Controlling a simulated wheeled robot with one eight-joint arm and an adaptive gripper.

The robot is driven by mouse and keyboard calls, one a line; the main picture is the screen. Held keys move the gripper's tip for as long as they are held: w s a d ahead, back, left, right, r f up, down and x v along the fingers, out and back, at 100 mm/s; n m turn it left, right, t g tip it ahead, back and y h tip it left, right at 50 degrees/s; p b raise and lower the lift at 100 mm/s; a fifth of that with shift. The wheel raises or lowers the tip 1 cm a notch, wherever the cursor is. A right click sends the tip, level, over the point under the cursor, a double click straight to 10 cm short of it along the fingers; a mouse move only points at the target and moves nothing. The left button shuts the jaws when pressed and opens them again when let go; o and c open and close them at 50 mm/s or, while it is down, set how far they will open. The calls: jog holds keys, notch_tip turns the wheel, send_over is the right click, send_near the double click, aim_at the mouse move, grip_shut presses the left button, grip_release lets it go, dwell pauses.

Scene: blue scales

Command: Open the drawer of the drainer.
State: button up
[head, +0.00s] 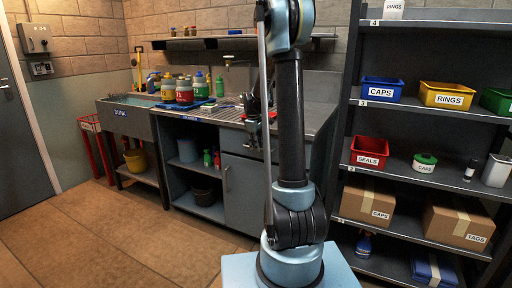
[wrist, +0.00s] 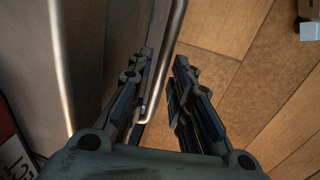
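The drainer (head: 222,114) is the ridged metal top at the right of the sink bench. Its grey drawer (head: 234,139) is under that top, above a cupboard door, and looks shut in the head view. My arm hides part of the drawer. My gripper (head: 258,128) is in front of the drawer's upper part. In the wrist view my gripper (wrist: 165,58) has its two fingers apart. A metal bar handle (wrist: 163,68) runs between them, closer to the left finger. I cannot tell whether that finger touches it.
Several jars (head: 184,90) stand on the bench left of the drainer. A shelf rack (head: 420,117) with bins and boxes stands at the right. The tiled floor (head: 120,230) at the front left is clear.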

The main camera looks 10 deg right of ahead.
grip_shut()
